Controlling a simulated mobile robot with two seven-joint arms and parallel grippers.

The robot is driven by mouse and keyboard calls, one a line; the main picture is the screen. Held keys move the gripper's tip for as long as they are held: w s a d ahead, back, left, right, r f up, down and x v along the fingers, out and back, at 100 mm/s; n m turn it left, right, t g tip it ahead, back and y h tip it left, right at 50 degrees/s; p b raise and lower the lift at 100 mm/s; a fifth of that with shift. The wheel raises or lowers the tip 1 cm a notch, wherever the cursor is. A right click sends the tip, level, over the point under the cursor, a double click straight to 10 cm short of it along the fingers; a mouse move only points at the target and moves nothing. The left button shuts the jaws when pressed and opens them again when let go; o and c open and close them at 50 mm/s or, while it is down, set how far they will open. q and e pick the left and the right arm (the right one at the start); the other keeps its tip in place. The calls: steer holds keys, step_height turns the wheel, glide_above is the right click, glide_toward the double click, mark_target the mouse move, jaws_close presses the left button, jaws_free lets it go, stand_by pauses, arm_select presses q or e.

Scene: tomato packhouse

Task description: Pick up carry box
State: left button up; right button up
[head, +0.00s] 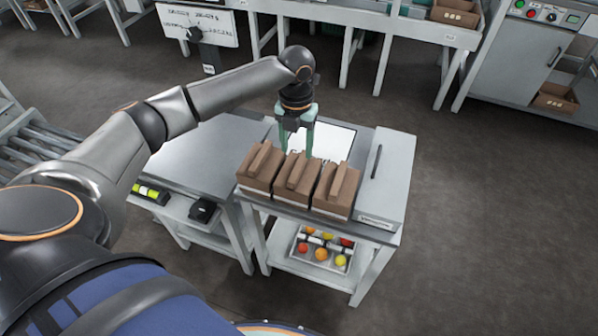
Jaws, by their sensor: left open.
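Three brown carry boxes with raised handles stand side by side on a grey table: the left box (256,180), the middle box (293,186) and the right box (332,196). My left gripper (297,148) points down with its green fingers apart. Its fingertips show at the back edge of the left and middle boxes, with nothing visible between them. I cannot tell whether they touch a box. My right gripper is out of view.
A white printed sheet (328,140) lies behind the boxes, and a grey case (385,178) stands at their right. The lower shelf holds a tray (299,250) of colored tomatoes. An adjoining grey table (205,160) is bare on top. Open floor lies at the right.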

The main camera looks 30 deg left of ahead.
mark_target(299, 164)
arm_select(q)
steer(key=f, duration=0.5)
steer(key=shift+d+f, duration=0.2)
steer(key=shift+d, duration=0.15)
jaws_close()
steer(key=shift+r, duration=0.1)
stand_by(0.3)
